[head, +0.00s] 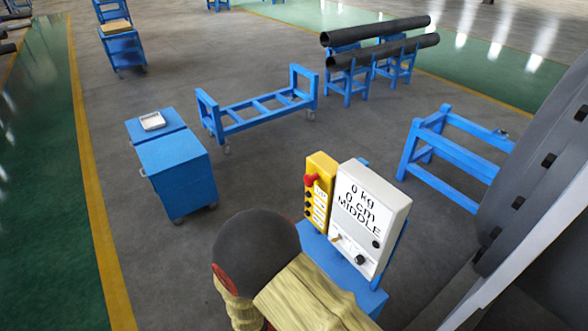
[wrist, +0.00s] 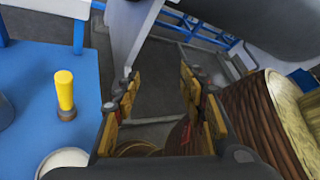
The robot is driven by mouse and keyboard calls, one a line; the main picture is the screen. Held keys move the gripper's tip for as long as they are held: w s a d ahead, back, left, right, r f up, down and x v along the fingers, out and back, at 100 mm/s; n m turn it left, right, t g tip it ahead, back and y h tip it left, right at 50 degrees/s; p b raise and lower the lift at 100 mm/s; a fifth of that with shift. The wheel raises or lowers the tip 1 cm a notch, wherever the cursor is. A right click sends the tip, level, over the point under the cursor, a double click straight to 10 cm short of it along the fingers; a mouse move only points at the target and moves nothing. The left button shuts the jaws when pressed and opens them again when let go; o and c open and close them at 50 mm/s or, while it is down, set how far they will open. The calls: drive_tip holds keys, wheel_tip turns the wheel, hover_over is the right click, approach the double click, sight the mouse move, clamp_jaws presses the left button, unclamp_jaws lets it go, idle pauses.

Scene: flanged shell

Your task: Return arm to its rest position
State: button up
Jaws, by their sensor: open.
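My gripper (wrist: 160,84) shows in the wrist view with its yellow-padded fingers apart and nothing between them. Grey floor and part of a grey structure show beyond the fingertips. My gripper is not visible in the head view. There, a dark rounded part and straw-coloured ribbed parts, apparently of my arm, fill the bottom middle, in front of the control stand. The large grey flanged shell (head: 530,165), with dark holes along its rim, stands at the right edge of the head view.
A white display box (head: 368,215) reading "0 kg 0 cm MIDDLE" and a yellow control box (head: 320,190) stand close ahead. A blue surface (wrist: 35,75) with a yellow-handled item (wrist: 65,92) lies left of my gripper. A blue cabinet (head: 180,175) and blue frame (head: 262,113) stand farther off.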

drive_tip(key=s+a+r+m+g+y+b, duration=0.25)
drive_tip(key=r+m+y+b, duration=0.25)
drive_tip(key=m+y+b, duration=0.9)
drive_tip(key=d+r+m+t+b, duration=0.5)
drive_tip(key=d+r+m+t, duration=0.2)
drive_tip(key=m, duration=0.4)
drive_tip(key=shift+s+d+r+m+h+b, duration=0.3)
drive_tip(key=shift+s, duration=0.05)
